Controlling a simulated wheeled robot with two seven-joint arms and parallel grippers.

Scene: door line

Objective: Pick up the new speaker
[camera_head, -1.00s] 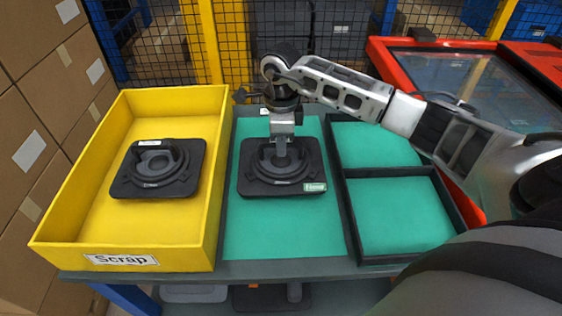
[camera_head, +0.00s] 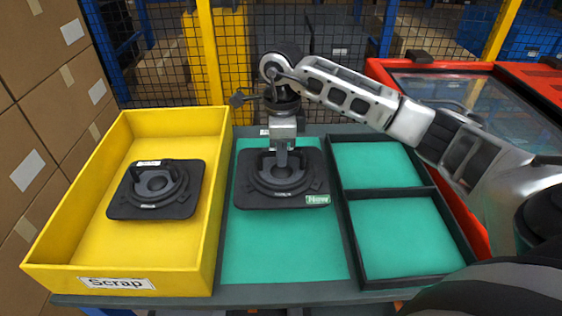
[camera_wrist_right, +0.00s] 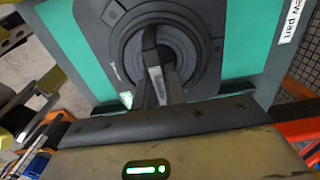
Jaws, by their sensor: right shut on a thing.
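The new speaker (camera_head: 262,195) is a black square plate with a round raised ring and a green "New" label at its front right corner. It lies flat on the green mat of the bench's middle area. My right gripper (camera_head: 282,166) comes down on it from above and is shut on its raised middle part. The wrist view also shows the gripper (camera_wrist_right: 160,84) at the middle of the speaker (camera_wrist_right: 110,50), closed around a dark raised part. Whether the speaker touches the mat is hard to tell. My left gripper is not in view.
A yellow bin (camera_head: 212,235) marked "Scrap" holds another black speaker (camera_head: 160,190) on the left. Two empty green compartments (camera_head: 400,235) with dark rims lie on the right. A red-framed glass-topped machine (camera_head: 490,90) is behind them. Cardboard boxes (camera_head: 40,110) stand at the left.

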